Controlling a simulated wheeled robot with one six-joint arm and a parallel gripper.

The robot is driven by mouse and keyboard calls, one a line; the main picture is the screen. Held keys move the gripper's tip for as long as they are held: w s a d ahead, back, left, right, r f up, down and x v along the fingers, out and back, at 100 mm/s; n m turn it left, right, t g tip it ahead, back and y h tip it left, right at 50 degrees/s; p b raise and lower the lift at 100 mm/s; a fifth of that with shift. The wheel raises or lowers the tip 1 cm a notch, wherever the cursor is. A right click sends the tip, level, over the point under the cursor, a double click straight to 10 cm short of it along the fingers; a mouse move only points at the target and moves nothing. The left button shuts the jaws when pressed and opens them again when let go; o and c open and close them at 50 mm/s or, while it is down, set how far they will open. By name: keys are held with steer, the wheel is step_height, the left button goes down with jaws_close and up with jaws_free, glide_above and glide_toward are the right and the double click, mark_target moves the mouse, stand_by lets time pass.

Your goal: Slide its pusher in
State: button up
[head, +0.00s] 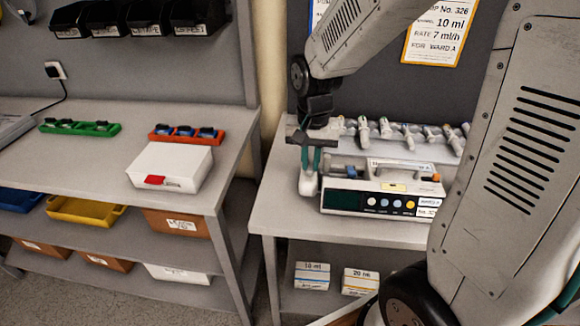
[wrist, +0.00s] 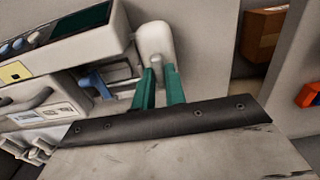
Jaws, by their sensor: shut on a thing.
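The infusion pump (head: 383,194) stands on the right-hand table, with a dark green display and a row of buttons on its front. Its white pusher (head: 308,186) sticks out at the pump's left end; in the wrist view the rounded pusher (wrist: 156,42) stands beside the pump body (wrist: 62,40). My gripper (head: 311,168) is at this end, pointing down, with its green fingers shut on the pusher. The wrist view shows the fingers of my gripper (wrist: 159,82) on either side of a small grey part of it. A blue part (wrist: 96,84) lies in the pump's channel close by.
Several syringes (head: 400,132) lie in a row behind the pump. A notice (head: 436,40) hangs on the back panel. The left table holds a white box (head: 168,167), a red rack (head: 187,134) and a green rack (head: 80,128). A gap separates the tables.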

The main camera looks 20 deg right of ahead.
steer(key=shift+s+d, duration=0.15)
steer(key=shift+d, duration=0.1)
stand_by(0.5)
steer(key=o, duration=0.6)
steer(key=shift+c, duration=0.2)
steer(key=shift+r, duration=0.1)
steer(key=shift+r, duration=3.4)
